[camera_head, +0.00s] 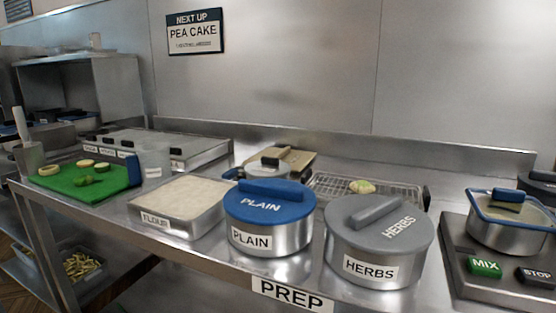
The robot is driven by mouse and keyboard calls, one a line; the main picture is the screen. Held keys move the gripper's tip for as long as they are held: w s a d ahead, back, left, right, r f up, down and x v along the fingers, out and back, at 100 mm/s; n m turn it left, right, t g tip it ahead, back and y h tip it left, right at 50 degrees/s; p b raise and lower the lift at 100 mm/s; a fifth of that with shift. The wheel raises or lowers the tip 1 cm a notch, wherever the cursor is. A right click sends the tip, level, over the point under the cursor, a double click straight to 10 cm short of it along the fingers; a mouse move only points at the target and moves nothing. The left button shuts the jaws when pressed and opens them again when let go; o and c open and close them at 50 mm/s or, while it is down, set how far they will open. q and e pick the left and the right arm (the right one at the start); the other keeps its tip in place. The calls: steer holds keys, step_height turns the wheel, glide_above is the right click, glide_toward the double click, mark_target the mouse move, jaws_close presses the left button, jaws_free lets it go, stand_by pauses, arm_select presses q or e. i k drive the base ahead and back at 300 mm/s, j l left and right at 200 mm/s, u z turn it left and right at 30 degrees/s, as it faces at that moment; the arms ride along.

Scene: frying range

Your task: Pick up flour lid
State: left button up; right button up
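An open rectangular metal pan (203,223) labelled FLOUR stands on the steel counter, filled with a pale powder. No lid lies on it, and no lid marked FLOUR shows. To its right, a blue lid (285,207) marked PLAIN, with a raised bar handle, sits on a round metal pot (287,263) labelled PLAIN. Further right, a grey lid (352,233) marked HERBS, with a grey bar handle, sits on a pot (350,283) labelled HERBS. Neither of my grippers is in view.
A green board (62,186) with cut food is at the left beside a clear container (153,161). Behind the pots are a small lidded pan (268,168) and a wire rack (325,187). At right, a blue-rimmed pot (496,235) stands on a unit with MIX and STOP buttons.

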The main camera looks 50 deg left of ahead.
mark_target(298, 159)
steer(key=u, duration=1.6)
